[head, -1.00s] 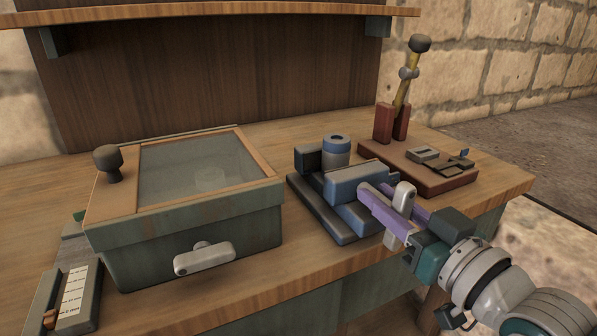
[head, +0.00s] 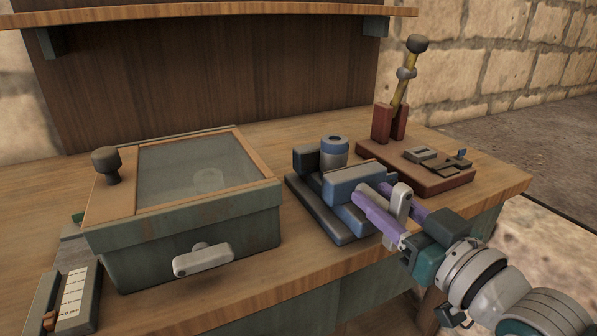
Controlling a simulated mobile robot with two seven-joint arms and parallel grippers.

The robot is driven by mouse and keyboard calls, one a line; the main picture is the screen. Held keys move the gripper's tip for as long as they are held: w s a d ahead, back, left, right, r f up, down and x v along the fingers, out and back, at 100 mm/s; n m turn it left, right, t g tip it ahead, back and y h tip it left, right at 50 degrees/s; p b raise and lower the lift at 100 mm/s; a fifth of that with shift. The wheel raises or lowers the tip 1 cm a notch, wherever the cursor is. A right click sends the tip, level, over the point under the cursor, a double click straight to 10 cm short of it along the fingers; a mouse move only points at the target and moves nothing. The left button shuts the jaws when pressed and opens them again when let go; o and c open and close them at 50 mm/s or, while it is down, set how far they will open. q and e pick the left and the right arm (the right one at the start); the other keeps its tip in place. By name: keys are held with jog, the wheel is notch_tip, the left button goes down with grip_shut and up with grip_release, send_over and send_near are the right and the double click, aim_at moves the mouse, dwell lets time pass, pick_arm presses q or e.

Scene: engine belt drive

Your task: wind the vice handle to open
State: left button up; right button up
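The vice (head: 355,182) is a blue-grey block on a dark base, on the bench right of the middle. A round blue-grey piece (head: 334,150) stands in it between the rear jaw (head: 306,157) and the front block. The vice handle (head: 401,203) is a light grey bar at the front right end. My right gripper (head: 399,212) has its two purple fingers on either side of this bar and appears closed on it. The contact on the far finger is partly hidden. My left gripper is not in view.
A green box with a glass lid (head: 190,170) and front handle stands left of the vice. A red-brown base (head: 425,173) with an upright lever (head: 405,85) stands at the right. A grey scale block (head: 72,295) lies at the lower left.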

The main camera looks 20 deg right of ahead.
aim_at(403, 220)
jog(key=shift+o, duration=0.8)
jog(key=s, duration=0.6)
jog(key=s+p, duration=0.1)
jog(key=s, duration=0.2)
jog(key=shift+d, duration=0.35)
jog(key=shift+s, duration=0.5)
